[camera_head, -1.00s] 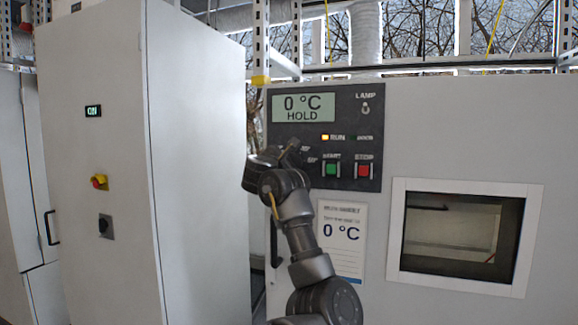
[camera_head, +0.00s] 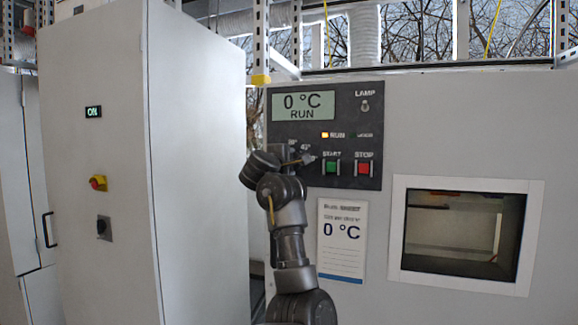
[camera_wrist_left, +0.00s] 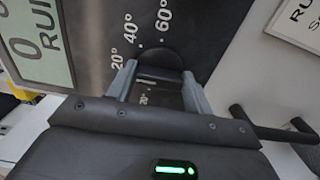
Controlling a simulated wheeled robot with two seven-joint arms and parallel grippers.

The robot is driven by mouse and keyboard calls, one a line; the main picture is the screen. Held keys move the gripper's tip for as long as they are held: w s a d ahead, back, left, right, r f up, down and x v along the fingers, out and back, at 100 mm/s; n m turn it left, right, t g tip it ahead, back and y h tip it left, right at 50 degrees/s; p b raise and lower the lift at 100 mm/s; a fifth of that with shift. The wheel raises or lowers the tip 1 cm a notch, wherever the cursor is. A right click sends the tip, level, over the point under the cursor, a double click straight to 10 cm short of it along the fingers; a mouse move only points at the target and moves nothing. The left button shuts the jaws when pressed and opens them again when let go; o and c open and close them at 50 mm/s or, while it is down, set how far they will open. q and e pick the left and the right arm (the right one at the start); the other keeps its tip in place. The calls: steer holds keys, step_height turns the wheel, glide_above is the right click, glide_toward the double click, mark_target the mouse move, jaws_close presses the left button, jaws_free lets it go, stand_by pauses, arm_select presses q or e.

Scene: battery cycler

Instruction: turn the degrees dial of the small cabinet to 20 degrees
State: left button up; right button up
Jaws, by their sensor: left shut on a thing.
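The degrees dial (camera_wrist_left: 158,58) is a round dark knob on the black control panel (camera_head: 345,105) of the white cabinet with a window. In the left wrist view it sits between the two fingers of my left gripper (camera_wrist_left: 160,88), which is shut on it. Printed marks 20°, 40° and 60° show around it, and another 20° mark, its sign unclear, shows between the fingers. The pointer direction cannot be told. In the head view my left gripper (camera_head: 303,159) is at the panel's lower left and mostly hides the dial. The display (camera_head: 304,104) reads 0 °C RUN. My right gripper is out of view.
Green START (camera_head: 332,167) and red STOP (camera_head: 364,168) buttons sit close to the right of my gripper. A label sheet (camera_head: 341,245) reading 0 °C is below the panel. A window (camera_head: 455,240) is at right. A tall white cabinet (camera_head: 200,150) stands to the left.

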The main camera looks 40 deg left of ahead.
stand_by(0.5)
arm_select(q)
steer(key=o, duration=1)
steer(key=shift+b+v, duration=1.2)
steer(key=shift+v, duration=4.2)
